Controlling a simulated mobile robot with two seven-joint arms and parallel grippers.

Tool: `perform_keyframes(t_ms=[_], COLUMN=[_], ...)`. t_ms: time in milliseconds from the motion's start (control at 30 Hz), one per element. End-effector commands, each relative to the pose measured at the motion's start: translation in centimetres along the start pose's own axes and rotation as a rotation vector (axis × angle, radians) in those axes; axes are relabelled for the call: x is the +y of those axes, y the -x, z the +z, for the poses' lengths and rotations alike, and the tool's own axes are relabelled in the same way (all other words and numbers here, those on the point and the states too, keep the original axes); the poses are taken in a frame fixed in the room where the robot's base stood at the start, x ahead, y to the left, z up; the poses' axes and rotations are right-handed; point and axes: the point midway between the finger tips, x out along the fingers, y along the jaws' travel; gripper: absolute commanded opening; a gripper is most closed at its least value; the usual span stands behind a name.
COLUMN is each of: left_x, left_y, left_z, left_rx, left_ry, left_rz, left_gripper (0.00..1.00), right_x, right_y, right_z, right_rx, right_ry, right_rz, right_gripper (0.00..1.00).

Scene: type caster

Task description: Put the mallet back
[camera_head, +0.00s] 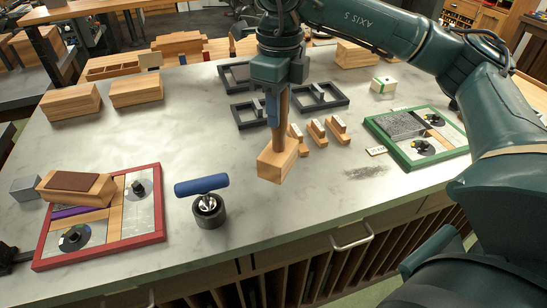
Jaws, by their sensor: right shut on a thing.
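The mallet has a wooden block head (276,163) and a brown handle (284,110). It hangs upright with its head down over the middle of the marble-topped table. My right gripper (278,103) is shut on the upper handle from above. I cannot tell whether the head touches the tabletop. My left gripper does not show clearly.
A blue-handled tool (202,185) rests in a dark cup. A red frame (157,198) stands at left, a green frame (397,157) at right. Small labelled wooden blocks (318,131) and dark frames (321,98) sit close behind the mallet. The left-centre tabletop is clear.

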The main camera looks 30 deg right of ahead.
Motion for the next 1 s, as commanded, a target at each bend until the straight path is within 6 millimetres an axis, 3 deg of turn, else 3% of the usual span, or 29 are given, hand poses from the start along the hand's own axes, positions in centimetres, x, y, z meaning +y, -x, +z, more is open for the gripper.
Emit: perform_keyframes(t_ms=[133,533,967,1000], left_x=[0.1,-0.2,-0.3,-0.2], left_y=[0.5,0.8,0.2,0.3], left_z=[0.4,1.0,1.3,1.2], left_rx=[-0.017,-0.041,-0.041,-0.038], left_ry=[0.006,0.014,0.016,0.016], left_rz=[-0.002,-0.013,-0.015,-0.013], left_gripper=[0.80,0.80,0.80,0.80], right_x=[0.0,0.0,0.0,0.0], right_y=[-2.5,-7.0,-8.0,-8.1], right_z=[-0.1,0.0,0.0,0.0], right_rx=[0.002,0.000,-0.002,0.000], right_ry=[0.000,0.000,0.000,0.000], right_rz=[0.000,0.000,-0.001,0.000], right_gripper=[0.05,0.05,0.05,0.29])
